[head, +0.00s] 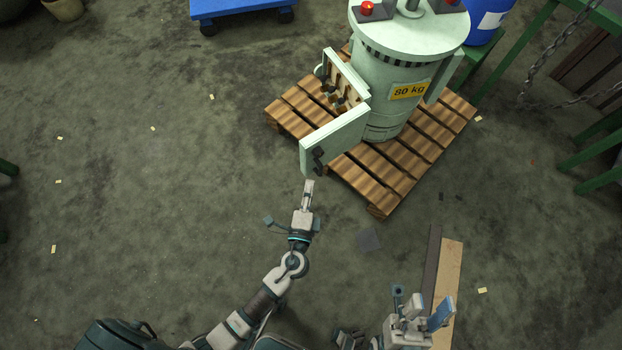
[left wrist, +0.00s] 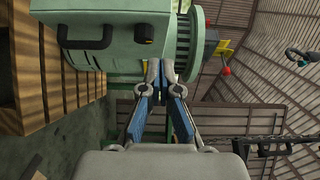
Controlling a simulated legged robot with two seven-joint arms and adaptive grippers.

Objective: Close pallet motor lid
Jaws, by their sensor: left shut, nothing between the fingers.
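The pale green motor (head: 405,60) stands upright on the wooden pallet (head: 400,180), with an "80 kg" label. Its lid (head: 338,138) is swung open at the front left, exposing the inside of the motor box (head: 345,85). A dark handle (head: 318,157) sits on the lid's outer face. In the left wrist view the lid (left wrist: 140,30) is close, with its black handle (left wrist: 85,35). My left gripper (head: 309,183) is shut and empty just below the lid's lower left edge; its fingertips (left wrist: 160,72) meet. Contact with the lid cannot be told. My right gripper (head: 421,302) is open and empty, away from the motor.
A blue cart (head: 240,8) stands at the top. A blue barrel (head: 488,20) and green frames with a chain (head: 570,30) are at the right. A plank (head: 450,285) lies near my right gripper. The floor left of the pallet is mostly clear.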

